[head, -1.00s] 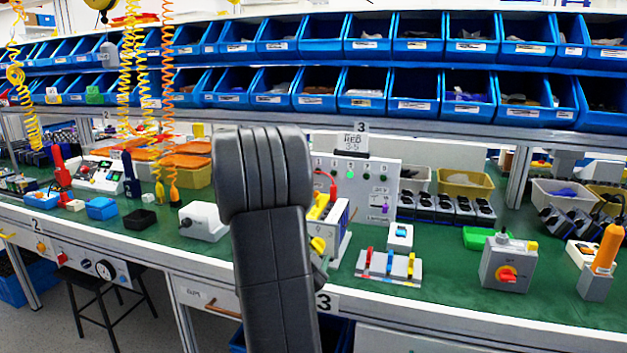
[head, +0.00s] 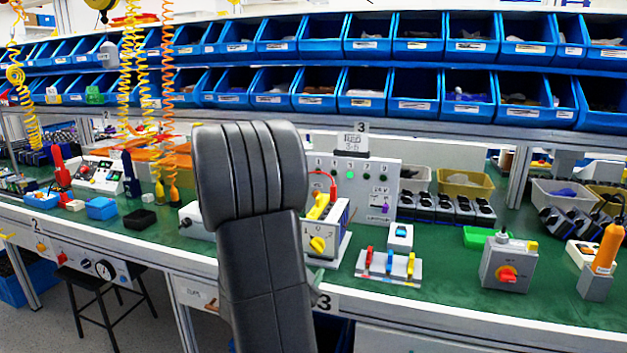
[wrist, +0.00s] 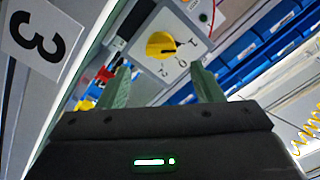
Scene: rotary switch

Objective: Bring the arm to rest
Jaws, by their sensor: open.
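My gripper (wrist: 162,86) shows in the wrist view with its two green fingers spread apart and nothing between them. Beyond the fingertips is the yellow rotary knob (wrist: 161,45) on a pale panel with printed position marks. The fingers are apart from the knob. In the head view my arm stands upright in front of the bench and hides my gripper. The rotary switch box (head: 327,233) is just right of my arm, with its yellow knob (head: 318,244) now visible.
The green bench top (head: 440,290) holds a block with coloured levers (head: 388,266), a grey box with a red knob (head: 508,262) and an orange-handled item (head: 606,250). Blue bins (head: 415,95) line the shelves behind. A yellow coiled cable (wrist: 310,135) shows at the right in the wrist view.

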